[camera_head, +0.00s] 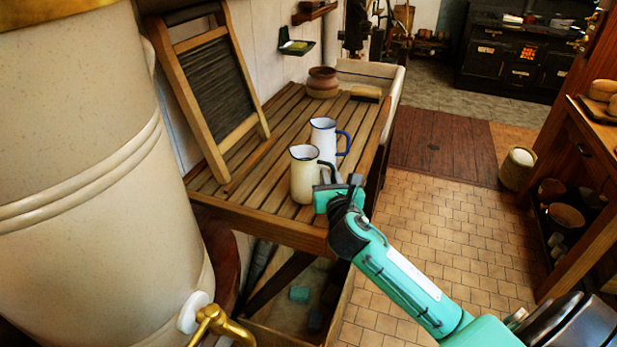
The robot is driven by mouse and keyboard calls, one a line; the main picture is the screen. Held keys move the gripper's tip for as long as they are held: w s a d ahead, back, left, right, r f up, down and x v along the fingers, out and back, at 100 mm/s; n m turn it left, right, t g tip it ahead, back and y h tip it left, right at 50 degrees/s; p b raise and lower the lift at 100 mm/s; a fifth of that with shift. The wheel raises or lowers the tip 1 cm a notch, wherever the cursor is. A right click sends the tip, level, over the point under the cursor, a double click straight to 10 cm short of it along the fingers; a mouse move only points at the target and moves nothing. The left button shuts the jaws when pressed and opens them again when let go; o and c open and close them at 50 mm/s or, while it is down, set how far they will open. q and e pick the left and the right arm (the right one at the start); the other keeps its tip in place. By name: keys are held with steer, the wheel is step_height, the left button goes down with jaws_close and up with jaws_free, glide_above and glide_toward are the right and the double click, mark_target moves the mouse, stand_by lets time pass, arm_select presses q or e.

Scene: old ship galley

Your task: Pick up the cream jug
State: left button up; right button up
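The cream jug (303,178) stands upright near the front edge of the slatted wooden draining board (258,185). It has a dark rim, and a dark curved part on its right side looks like its handle. My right gripper (340,182) is at the jug's right side, close to that handle. Its fingers overlap the handle area, so I cannot tell whether they are apart or closed on it. A white jug with a blue handle (322,138) stands just behind the cream jug. My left gripper is not in view.
A washboard (212,88) leans on the wall at the board's left. A large cream urn (80,170) with a brass tap (215,325) fills the left side. A brown pot (322,80) and a brush (366,93) lie farther back.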

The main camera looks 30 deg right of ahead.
jaws_close()
